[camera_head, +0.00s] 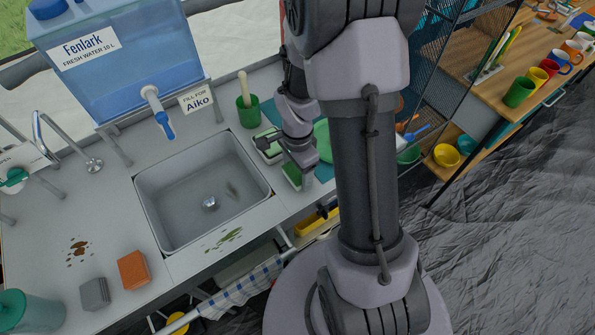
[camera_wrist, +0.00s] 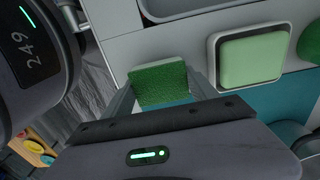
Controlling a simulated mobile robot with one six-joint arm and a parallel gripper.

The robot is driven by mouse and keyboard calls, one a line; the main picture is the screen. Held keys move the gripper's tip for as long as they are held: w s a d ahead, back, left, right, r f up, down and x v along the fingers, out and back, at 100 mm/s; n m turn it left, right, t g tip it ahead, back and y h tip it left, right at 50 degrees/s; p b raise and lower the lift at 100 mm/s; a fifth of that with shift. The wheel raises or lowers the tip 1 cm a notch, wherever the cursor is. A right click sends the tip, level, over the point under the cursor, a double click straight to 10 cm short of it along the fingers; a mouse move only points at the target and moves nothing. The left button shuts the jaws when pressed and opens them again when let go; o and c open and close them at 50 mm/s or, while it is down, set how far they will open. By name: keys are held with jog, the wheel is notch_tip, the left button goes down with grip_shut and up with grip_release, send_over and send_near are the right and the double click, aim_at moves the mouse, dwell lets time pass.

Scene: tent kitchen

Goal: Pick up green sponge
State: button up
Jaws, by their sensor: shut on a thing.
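The green sponge (camera_wrist: 158,84) is a rough, dark green block between the two fingers of my gripper (camera_wrist: 162,92) in the wrist view. The fingers are shut on it, one on each side. In the head view, my gripper (camera_head: 298,172) is over the counter to the right of the sink, with the sponge (camera_head: 291,176) partly hidden by it. I cannot tell whether the sponge touches the counter.
A pale green block (camera_wrist: 252,61) sits in a white dish close to the sponge. The sink (camera_head: 202,192) is to the left. A green cup (camera_head: 248,112) with a wooden handle stands behind. Orange (camera_head: 133,270) and grey (camera_head: 95,293) sponges lie at the front left.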

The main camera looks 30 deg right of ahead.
aim_at(297, 171)
notch_tip(297, 171, up, 3)
jog(key=shift+r+p, duration=0.1)
jog(key=shift+p, duration=0.55)
jog(key=s+d+b, duration=0.2)
jog(key=s+b, duration=0.3)
jog(key=s, duration=0.2)
jog(key=s+d+b, duration=0.2)
jog(key=s+b, duration=0.3)
jog(key=s, duration=0.3)
jog(key=shift+s+d+r, duration=0.2)
jog(key=shift+d+r, duration=0.15)
